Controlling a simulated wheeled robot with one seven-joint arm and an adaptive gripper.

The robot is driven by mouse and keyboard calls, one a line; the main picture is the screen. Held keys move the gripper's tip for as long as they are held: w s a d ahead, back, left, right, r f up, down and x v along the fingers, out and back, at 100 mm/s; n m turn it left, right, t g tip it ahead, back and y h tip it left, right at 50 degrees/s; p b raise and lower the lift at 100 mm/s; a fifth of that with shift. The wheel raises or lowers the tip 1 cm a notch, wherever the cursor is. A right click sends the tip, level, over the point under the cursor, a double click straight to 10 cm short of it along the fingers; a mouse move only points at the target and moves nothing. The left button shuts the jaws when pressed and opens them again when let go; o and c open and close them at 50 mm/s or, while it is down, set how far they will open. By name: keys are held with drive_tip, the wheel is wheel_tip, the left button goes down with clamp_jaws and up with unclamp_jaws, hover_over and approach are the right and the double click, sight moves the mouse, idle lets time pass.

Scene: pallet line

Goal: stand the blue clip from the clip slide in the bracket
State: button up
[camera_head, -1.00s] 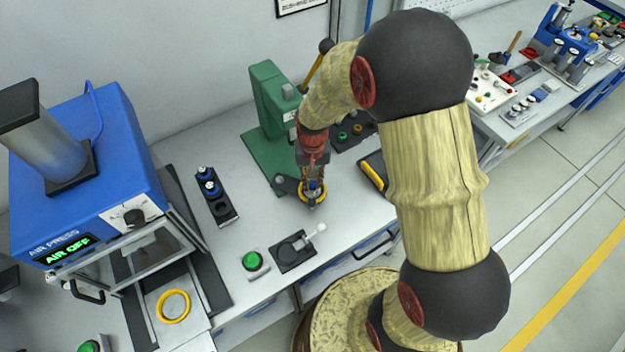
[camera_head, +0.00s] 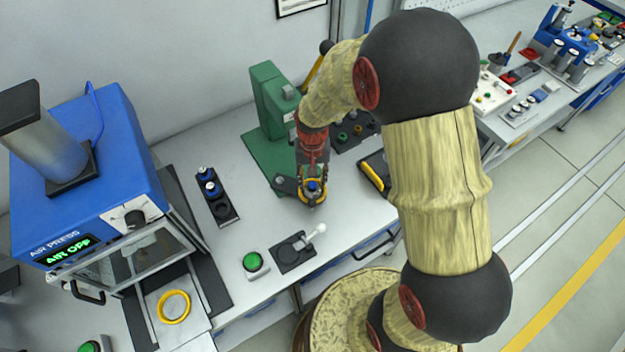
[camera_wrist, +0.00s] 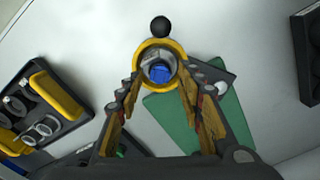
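A blue clip (camera_head: 313,187) shows inside a yellow-rimmed round bracket (camera_wrist: 139,62) on the bench, in front of the green press stand. In the wrist view the blue clip (camera_wrist: 160,73) sits within the grey bore of the ring. My gripper (camera_wrist: 159,80) is above it with its two fingers spread to either side of the ring; I see no clip between the pads. In the head view my gripper (camera_head: 312,178) partly hides the ring. A dark slide (camera_head: 229,217) to the left holds two blue-topped pieces (camera_head: 208,180), with its near end empty.
The green stand (camera_head: 268,105) rises close behind my gripper. A dark tray with a yellow handle (camera_head: 374,176) lies to the right. A white-knobbed lever (camera_head: 316,231) and green button (camera_head: 252,261) are in front. The blue air press (camera_head: 85,150) stands left.

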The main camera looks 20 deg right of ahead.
wheel_tip(320, 180, up, 11)
drive_tip(key=p, duration=0.2)
wheel_tip(320, 180, up, 14)
drive_tip(key=n+t, duration=0.2)
drive_tip(key=t, duration=0.1)
hover_over(313, 183)
drive_tip(key=s, duration=0.8)
drive_tip(key=s+r+n+t, duration=0.1)
drive_tip(key=s+r+t, duration=0.1)
drive_tip(key=s+r, duration=0.4)
drive_tip(key=s, duration=0.4)
drive_tip(key=shift+s+r+n+t, duration=0.25)
drive_tip(key=shift+s+n+t, duration=0.05)
drive_tip(key=shift+a, duration=0.1)
wheel_tip(313, 183, down, 6)
drive_tip(key=b, duration=0.6)
drive_tip(key=shift+r, duration=0.4)
drive_tip(key=shift+c, duration=0.8)
drive_tip(key=shift+a, duration=0.15)
